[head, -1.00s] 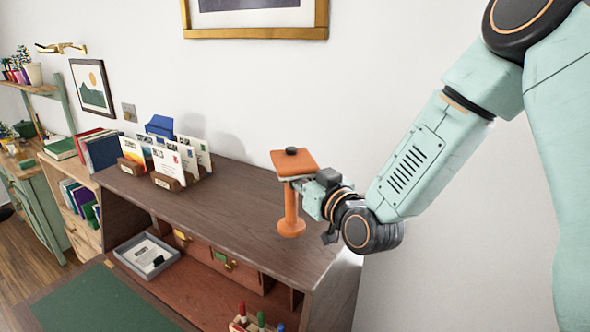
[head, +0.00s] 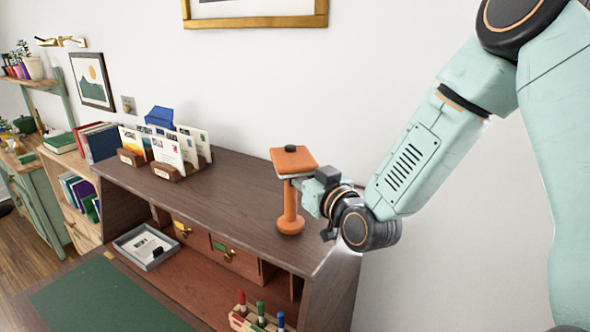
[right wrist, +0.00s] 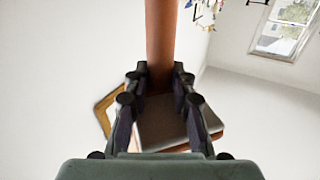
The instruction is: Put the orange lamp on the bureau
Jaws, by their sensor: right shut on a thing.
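The orange lamp (head: 290,208) stands upright at the right end of the bureau's dark wooden top (head: 239,203), its round base appearing to touch the wood. It has a square orange shade with a small black knob on top. My right gripper (head: 303,187) comes in from the right and is shut on the lamp's stem, just below the shade. In the right wrist view the fingers (right wrist: 160,82) close around the orange stem (right wrist: 160,40), with the pale underside of the shade (right wrist: 162,122) between them. My left gripper is not in view.
Letter racks with envelopes (head: 180,155) and a blue box (head: 159,117) stand left on the bureau top. Below are a grey tray (head: 147,247) and a holder with markers (head: 262,318). A gold-framed picture (head: 255,31) hangs behind. The top between racks and lamp is clear.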

